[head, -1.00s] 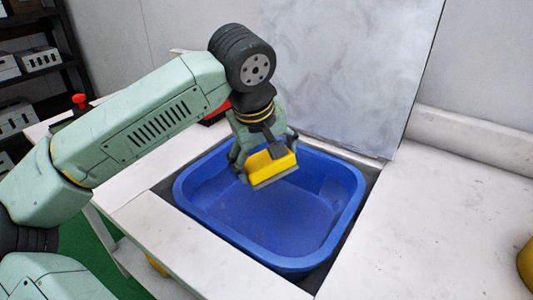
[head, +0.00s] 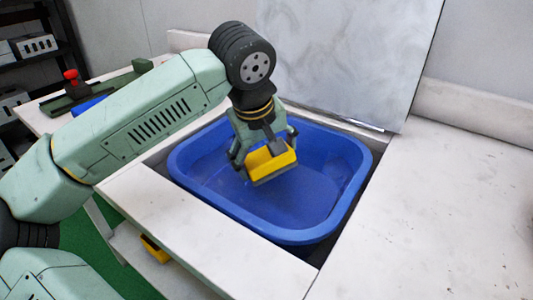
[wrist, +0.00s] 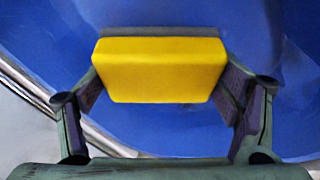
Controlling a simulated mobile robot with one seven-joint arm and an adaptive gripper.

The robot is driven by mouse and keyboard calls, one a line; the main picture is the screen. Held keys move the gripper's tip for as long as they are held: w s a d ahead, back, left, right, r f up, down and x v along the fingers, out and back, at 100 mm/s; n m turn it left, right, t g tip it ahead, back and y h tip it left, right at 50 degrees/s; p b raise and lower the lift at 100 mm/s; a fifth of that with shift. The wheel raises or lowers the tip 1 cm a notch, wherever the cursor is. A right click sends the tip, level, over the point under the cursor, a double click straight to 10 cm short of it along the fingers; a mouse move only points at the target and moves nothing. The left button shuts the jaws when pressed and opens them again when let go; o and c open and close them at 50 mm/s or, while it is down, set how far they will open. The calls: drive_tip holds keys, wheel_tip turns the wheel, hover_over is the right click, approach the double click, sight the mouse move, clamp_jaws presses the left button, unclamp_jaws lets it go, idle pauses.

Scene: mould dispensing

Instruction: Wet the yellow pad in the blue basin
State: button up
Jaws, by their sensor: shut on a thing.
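The yellow pad (head: 268,162) has a grey layer along its lower face and is held tilted above the blue basin. It also shows in the wrist view (wrist: 160,70), with a finger at each side. My gripper (head: 266,155) is shut on the yellow pad, over the left middle part of the basin. The blue basin (head: 352,185) sits in a cutout of the white counter. Its blue inside fills most of the wrist view behind the pad. I cannot tell from the frames how deep any water in it is.
The white counter (head: 430,200) is clear to the right. A grey upright panel (head: 345,60) stands behind the basin. A green and red device (head: 75,95) lies at the back left. A yellow object (head: 154,249) sits on a shelf below the counter.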

sight(266, 154)
drive_tip(key=shift+r, duration=0.15)
drive_tip(key=shift+r+p, duration=3.15)
drive_tip(key=shift+r, duration=1.5)
drive_tip(key=shift+r+p, duration=1.4)
drive_tip(key=shift+r, duration=0.6)
